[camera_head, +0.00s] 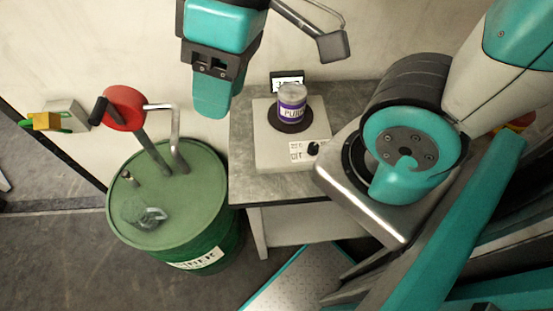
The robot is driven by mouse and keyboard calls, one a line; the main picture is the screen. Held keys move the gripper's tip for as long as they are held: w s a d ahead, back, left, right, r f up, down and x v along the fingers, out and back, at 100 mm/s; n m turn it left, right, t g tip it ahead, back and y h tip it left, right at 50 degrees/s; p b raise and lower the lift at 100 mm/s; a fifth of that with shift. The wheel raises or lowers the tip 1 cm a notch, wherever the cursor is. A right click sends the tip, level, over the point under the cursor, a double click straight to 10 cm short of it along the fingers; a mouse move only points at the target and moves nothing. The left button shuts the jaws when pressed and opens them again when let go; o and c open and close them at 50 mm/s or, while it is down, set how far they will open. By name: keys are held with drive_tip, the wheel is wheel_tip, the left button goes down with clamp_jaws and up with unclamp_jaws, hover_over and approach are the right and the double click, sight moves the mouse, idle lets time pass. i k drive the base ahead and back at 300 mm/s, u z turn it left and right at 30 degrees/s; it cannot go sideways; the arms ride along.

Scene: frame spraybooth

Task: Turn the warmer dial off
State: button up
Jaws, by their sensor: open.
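The warmer (264,153) is a pale box on the grey bench, left of the large arm joint. Its dial (313,148) is a small black knob at the right of its front panel, beside small printed labels too fine to read. A purple-labelled can (292,103) with a pale lid stands upright on the warmer's dark round plate (289,124). My gripper (212,98), teal with a dark mount, hangs at top centre, left of and apart from the warmer. It is open with nothing seen in it; its fingers overlap from this angle.
A green drum (210,205) stands left of the bench (250,185), with a red-headed pump (125,108) and a grey wad (143,215) on top. A small black sign (287,81) stands behind the can. A grey block on a bent tube (333,46) is at top.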

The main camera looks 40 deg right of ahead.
sight(313, 147)
drive_tip(key=u, duration=0.6)
drive_tip(key=k, duration=0.95)
drive_tip(key=z, duration=1.2)
drive_tip(key=i, duration=0.5)
